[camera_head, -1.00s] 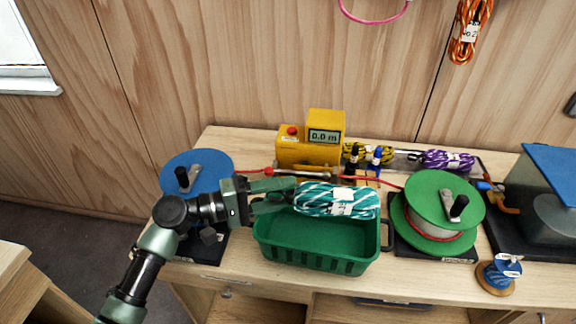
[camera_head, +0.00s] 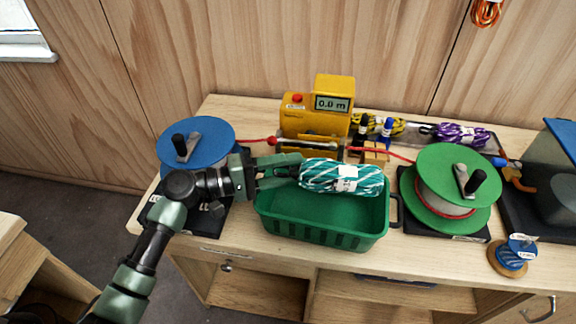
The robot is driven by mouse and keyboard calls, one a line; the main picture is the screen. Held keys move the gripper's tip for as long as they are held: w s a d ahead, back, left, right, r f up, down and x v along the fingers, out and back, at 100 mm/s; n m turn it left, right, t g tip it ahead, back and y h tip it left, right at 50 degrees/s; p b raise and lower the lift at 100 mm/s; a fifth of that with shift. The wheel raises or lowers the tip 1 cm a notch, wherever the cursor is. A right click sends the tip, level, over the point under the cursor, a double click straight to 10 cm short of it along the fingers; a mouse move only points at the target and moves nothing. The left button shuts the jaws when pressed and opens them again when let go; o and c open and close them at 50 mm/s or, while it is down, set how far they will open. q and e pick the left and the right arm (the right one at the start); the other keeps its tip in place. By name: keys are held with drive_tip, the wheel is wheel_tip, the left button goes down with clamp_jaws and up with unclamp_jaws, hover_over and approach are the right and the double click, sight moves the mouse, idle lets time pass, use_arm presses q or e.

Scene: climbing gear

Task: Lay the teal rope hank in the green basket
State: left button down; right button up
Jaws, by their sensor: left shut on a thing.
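The teal rope hank (camera_head: 341,178), teal and white with a white label, is held level over the back part of the green basket (camera_head: 318,237). My left gripper (camera_head: 287,172) is shut on the hank's left end. The basket is an open dark green bin near the table's front edge, and its visible floor is bare. The hank hides part of the basket's back rim, and I cannot tell how high above it the hank is. My right gripper is not in view.
A blue reel (camera_head: 195,143) stands left of the basket and a green reel (camera_head: 447,187) right of it. A yellow meter (camera_head: 314,117) stands behind. A red line runs between the reels behind the hank. Yellow (camera_head: 384,124) and purple (camera_head: 462,134) hanks lie in a back tray.

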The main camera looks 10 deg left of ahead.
use_arm(q)
drive_tip(key=c, duration=0.8)
unclamp_jaws()
drive_tip(key=shift+o, duration=0.8)
drive_tip(key=shift+s+a+f, duration=0.1)
drive_tip(key=shift+a+f, duration=0.05)
drive_tip(key=shift+a, duration=0.05)
drive_tip(key=b+v, duration=0.2)
drive_tip(key=v, duration=0.4)
drive_tip(key=shift+a, duration=0.15)
drive_tip(key=shift+s+a+b, duration=0.25)
drive_tip(key=shift+a+b, duration=0.1)
drive_tip(key=shift+a, duration=0.1)
